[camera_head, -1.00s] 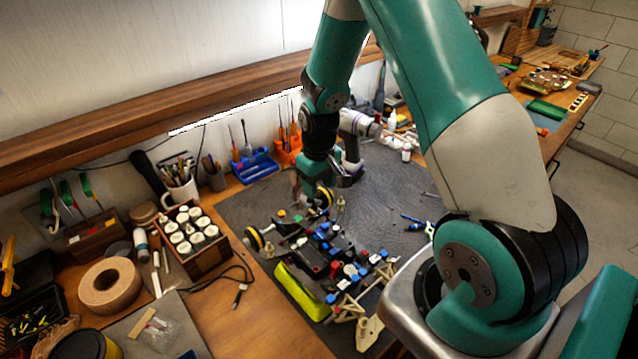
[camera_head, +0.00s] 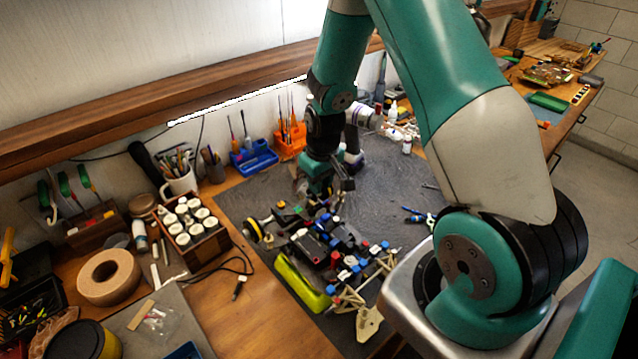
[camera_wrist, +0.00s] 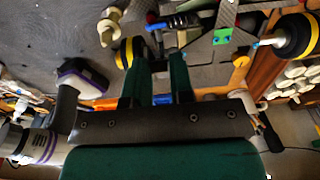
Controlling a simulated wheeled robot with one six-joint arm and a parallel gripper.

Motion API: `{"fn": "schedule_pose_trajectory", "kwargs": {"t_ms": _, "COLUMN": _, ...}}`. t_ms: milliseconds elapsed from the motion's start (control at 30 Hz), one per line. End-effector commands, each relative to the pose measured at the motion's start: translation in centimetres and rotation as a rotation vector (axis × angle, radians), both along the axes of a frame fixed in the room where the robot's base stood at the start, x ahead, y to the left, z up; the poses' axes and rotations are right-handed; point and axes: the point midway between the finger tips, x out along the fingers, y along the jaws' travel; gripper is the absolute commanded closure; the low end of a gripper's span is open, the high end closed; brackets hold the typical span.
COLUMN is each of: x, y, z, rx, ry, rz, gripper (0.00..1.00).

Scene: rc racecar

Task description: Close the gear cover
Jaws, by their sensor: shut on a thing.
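The rc racecar (camera_head: 315,245) stands on the dark mat, with a dark chassis, blue and red parts and a long yellow-green panel (camera_head: 300,285) along one side. My gripper (camera_head: 326,201) is low at the car's far end. In the wrist view its two teal fingers (camera_wrist: 160,55) are close together at the car, beside a yellow-rimmed black wheel (camera_wrist: 126,52). They are shut on a small part of the car, mostly hidden between the tips. I cannot make out the gear cover's outline or how far it is closed. A green part (camera_wrist: 222,36) lies right of the fingers.
A white and purple tool (camera_head: 355,140) stands close behind my gripper; it also shows in the wrist view (camera_wrist: 75,85). Blue (camera_head: 253,158) and orange (camera_head: 291,140) tool holders stand at the back. A wooden box of white-topped jars (camera_head: 190,228) is left. The mat right of the car is mostly clear.

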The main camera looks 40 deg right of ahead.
Motion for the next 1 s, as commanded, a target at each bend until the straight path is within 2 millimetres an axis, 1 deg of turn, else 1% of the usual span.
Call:
{"fn": "schedule_pose_trajectory", "kwargs": {"t_ms": 33, "x": -0.2, "y": -0.1, "z": -1.1, "rx": 0.000, "ry": -0.043, "rz": -0.003, "gripper": 1.00}}
{"fn": "schedule_pose_trajectory", "kwargs": {"t_ms": 267, "x": -0.9, "y": -0.2, "z": -2.3, "rx": 0.005, "ry": -0.229, "rz": -0.002, "gripper": 1.00}}
{"fn": "schedule_pose_trajectory", "kwargs": {"t_ms": 467, "x": -1.1, "y": -0.2, "z": -2.3, "rx": 0.008, "ry": -0.311, "rz": -0.002, "gripper": 1.00}}
{"fn": "schedule_pose_trajectory", "kwargs": {"t_ms": 800, "x": -1.1, "y": -0.1, "z": -2.0, "rx": 0.008, "ry": -0.320, "rz": -0.002, "gripper": 1.00}}
{"fn": "schedule_pose_trajectory", "kwargs": {"t_ms": 833, "x": -1.1, "y": -0.1, "z": -2.0, "rx": 0.008, "ry": -0.320, "rz": -0.002, "gripper": 0.76}}
{"fn": "schedule_pose_trajectory", "kwargs": {"t_ms": 867, "x": -1.1, "y": -0.1, "z": -2.0, "rx": 0.008, "ry": -0.320, "rz": -0.002, "gripper": 0.69}}
{"fn": "schedule_pose_trajectory", "kwargs": {"t_ms": 900, "x": -1.1, "y": -0.1, "z": -2.0, "rx": 0.008, "ry": -0.320, "rz": -0.002, "gripper": 0.60}}
{"fn": "schedule_pose_trajectory", "kwargs": {"t_ms": 933, "x": -1.1, "y": -0.1, "z": -2.0, "rx": 0.008, "ry": -0.320, "rz": -0.002, "gripper": 0.53}}
{"fn": "schedule_pose_trajectory", "kwargs": {"t_ms": 1000, "x": -1.1, "y": -0.1, "z": -2.0, "rx": 0.009, "ry": -0.319, "rz": -0.001, "gripper": 0.52}}
